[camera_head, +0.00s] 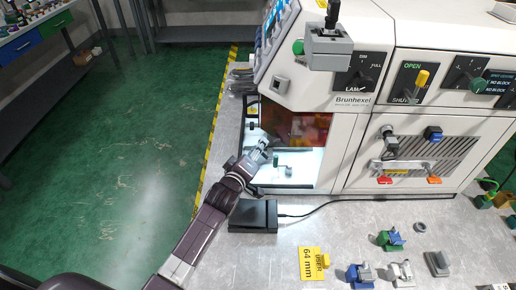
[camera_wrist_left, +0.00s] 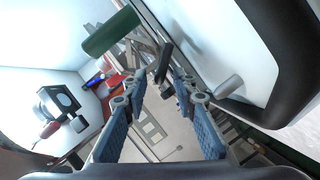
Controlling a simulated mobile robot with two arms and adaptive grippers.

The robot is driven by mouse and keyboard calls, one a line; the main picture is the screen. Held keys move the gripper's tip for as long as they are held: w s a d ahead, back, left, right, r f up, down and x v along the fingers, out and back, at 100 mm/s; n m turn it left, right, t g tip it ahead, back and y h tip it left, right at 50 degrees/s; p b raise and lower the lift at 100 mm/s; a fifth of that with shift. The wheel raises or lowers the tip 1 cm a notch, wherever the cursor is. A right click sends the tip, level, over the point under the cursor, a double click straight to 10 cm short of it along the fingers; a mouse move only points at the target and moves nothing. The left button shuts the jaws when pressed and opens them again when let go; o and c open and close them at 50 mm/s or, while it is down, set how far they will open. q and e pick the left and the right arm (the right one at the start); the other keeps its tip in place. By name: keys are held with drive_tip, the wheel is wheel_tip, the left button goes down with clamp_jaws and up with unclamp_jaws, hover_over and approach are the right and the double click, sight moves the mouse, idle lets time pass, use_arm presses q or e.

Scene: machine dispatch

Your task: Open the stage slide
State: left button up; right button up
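My left gripper (camera_head: 266,146) reaches from the left to the lit opening of the white Brunhexel machine (camera_head: 350,100). In the left wrist view its two blue-grey fingers (camera_wrist_left: 162,95) stand apart. A small dark bar (camera_wrist_left: 164,62) shows beyond and between the fingertips; I cannot tell whether they touch it. A small green part (camera_head: 276,160) also shows inside the lit chamber (camera_head: 300,170). Which part is the stage slide is unclear, as the arm hides some of the opening. My right gripper is out of view.
A yellow 64 mm tag (camera_head: 312,262) and several small mounts, including a blue one (camera_head: 359,275), lie toward the front right. An amber panel (camera_head: 300,128) covers the upper chamber.

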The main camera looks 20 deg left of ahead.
use_arm(q)
drive_tip(key=shift+c, duration=0.3)
clamp_jaws()
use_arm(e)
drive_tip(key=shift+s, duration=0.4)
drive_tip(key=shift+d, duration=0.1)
use_arm(q)
drive_tip(key=shift+a, duration=0.1)
